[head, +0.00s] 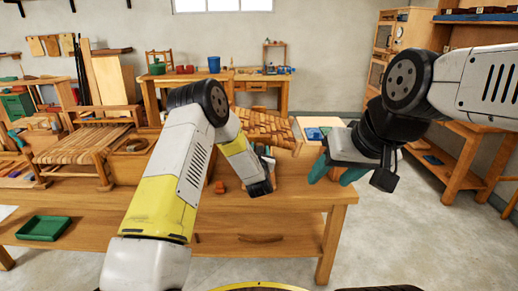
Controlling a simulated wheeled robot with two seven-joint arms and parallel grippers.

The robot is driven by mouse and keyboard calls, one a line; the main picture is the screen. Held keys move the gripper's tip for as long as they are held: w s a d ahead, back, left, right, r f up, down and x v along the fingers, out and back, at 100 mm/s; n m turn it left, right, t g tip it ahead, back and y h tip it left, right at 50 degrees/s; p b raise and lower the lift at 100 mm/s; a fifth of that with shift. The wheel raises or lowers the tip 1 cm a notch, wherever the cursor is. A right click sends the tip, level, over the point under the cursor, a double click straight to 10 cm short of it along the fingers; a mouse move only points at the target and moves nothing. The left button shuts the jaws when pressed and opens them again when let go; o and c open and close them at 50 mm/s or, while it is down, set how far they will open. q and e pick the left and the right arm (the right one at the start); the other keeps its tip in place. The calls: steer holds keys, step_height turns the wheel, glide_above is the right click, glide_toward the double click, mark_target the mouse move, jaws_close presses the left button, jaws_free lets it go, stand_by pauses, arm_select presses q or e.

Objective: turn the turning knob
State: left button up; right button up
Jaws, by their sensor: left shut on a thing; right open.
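My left gripper (270,160) is at the front edge of a woven brown bark panel (262,125) on the workbench. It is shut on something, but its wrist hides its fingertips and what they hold. I cannot make out the turning knob for certain. A small orange-red piece (220,187) lies on the bench just left of the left gripper, apart from it. My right gripper (336,172), with teal fingers, is open and empty, over the bench's right end.
The wooden workbench (300,198) spans the front. A green tray (43,228) and a wooden seat with woven strips (85,143) are on its left. Blue and white items (318,130) lie behind my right gripper. A cabinet and shelves stand at right; floor is clear in front of them.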

arm_select(q)
steer(key=m, duration=0.4)
steer(key=shift+d+m, duration=0.1)
steer(key=shift+m, duration=0.2)
steer(key=m, duration=0.4)
steer(key=shift+d+m, duration=0.1)
steer(key=shift+m, duration=0.2)
steer(key=m, duration=0.4)
steer(key=shift+f+m, duration=0.15)
steer(key=shift+m, duration=0.15)
steer(key=m, duration=0.4)
steer(key=shift+f, duration=0.1)
steer(key=m, duration=0.4)
steer(key=shift+f, duration=0.1)
steer(key=m, duration=0.3)
steer(key=shift+m, duration=0.3)
steer(key=m, duration=0.3)
steer(key=shift+f+m, duration=0.1)
steer(key=shift+m, duration=0.2)
steer(key=shift+a+f+m, duration=0.1)
steer(key=shift+a+m, duration=0.1)
steer(key=shift+m, duration=1.7)
